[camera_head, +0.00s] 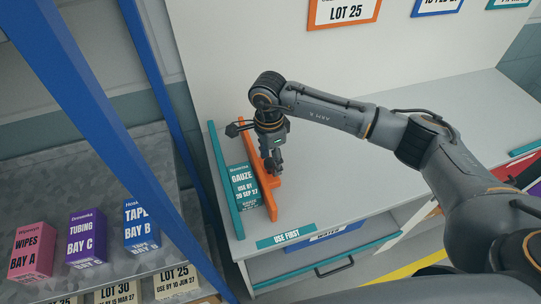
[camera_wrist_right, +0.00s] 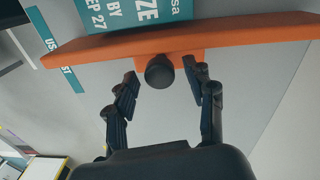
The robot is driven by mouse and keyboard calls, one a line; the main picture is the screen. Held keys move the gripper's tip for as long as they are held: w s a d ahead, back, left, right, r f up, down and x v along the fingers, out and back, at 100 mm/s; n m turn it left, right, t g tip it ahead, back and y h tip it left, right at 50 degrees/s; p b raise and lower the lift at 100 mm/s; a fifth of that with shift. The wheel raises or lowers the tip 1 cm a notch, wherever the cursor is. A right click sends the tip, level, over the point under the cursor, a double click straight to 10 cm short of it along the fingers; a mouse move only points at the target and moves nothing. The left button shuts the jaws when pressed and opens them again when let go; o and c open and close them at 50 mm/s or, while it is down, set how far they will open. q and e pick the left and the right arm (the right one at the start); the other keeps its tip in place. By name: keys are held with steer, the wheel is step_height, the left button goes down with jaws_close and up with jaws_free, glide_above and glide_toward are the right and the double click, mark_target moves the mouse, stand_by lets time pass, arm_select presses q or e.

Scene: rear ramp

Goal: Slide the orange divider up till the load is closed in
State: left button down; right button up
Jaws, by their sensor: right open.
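The orange divider (camera_head: 250,145) stands on the white shelf top. A teal gauze box (camera_head: 244,188) stands between it and a teal side rail (camera_head: 222,178). Box and divider look very close; I cannot tell whether they touch. In the right wrist view, the orange divider (camera_wrist_right: 230,36) carries a dark round knob (camera_wrist_right: 159,72), with the gauze box (camera_wrist_right: 135,12) behind. My right gripper (camera_head: 276,166) is at the divider's right side. In the wrist view its open fingers (camera_wrist_right: 161,88) are on either side of the knob, apart from it. My left gripper is not in view.
A "USE FIRST" label (camera_head: 286,236) marks the shelf's front edge, above a drawer (camera_head: 320,262). The shelf top right of the divider is clear (camera_head: 335,185). Blue posts (camera_head: 110,110) and a grey rack with wipes (camera_head: 34,250), tubing (camera_head: 88,236) and tape (camera_head: 142,226) boxes stand left.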

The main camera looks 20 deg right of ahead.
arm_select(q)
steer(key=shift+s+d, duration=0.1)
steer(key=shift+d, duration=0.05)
arm_select(e)
steer(key=shift+f, duration=0.15)
